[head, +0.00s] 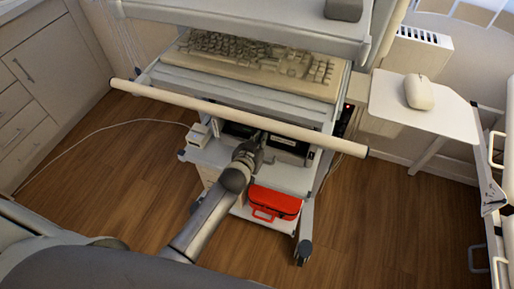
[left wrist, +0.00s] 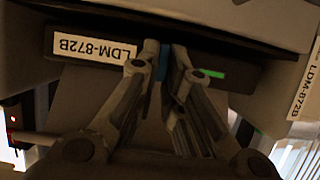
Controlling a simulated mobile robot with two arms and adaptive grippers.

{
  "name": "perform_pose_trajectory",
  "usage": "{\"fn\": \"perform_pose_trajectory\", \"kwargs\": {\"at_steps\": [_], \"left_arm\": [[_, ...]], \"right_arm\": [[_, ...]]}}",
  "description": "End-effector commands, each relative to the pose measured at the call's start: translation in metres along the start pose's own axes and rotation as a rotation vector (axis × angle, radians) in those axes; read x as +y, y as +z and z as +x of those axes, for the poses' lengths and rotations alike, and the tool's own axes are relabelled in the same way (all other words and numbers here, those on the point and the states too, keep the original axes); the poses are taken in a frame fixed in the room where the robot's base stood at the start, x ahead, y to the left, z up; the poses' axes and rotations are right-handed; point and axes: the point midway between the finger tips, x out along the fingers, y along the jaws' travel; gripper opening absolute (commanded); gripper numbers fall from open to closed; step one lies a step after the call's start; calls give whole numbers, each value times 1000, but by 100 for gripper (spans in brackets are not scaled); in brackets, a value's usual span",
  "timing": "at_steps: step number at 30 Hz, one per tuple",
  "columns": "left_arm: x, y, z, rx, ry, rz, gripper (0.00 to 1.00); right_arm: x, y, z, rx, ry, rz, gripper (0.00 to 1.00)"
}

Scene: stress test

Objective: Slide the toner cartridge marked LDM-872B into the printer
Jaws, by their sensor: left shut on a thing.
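The toner cartridge (left wrist: 95,47) is a dark bar with a white label reading LDM-872B, upside down in the left wrist view. It has a blue tab at its middle and a green strip beside it. My left gripper (left wrist: 165,48) is shut at the blue tab. The cartridge lies along a dark opening in a grey housing, apparently the printer; how deep it sits I cannot tell. A second LDM-872B label (left wrist: 305,88) shows at the right edge. In the head view my left gripper (head: 256,142) reaches under the cart's upper shelf. My right gripper is not seen.
A pale bar (head: 200,106) crosses the cart above my left arm. A keyboard (head: 255,62) lies on the shelf above. A red case (head: 272,203) sits on the lower shelf. A mouse (head: 419,92) rests on a side tray. Floor left of the cart is mostly clear, except a thin cable.

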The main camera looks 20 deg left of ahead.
Motion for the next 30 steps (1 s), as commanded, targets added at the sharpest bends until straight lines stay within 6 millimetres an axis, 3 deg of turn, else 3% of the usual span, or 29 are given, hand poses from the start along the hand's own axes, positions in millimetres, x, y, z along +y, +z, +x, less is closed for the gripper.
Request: {"fn": "perform_pose_trajectory", "kwargs": {"at_steps": [11,27,28,30], "left_arm": [[0,-12,26,7,1,2,0],[0,-3,28,6,0,1,0],[0,-3,28,6,0,1,10],[0,-3,28,6,0,1,19]], "right_arm": [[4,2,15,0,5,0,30],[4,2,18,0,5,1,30],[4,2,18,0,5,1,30],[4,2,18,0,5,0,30]]}}
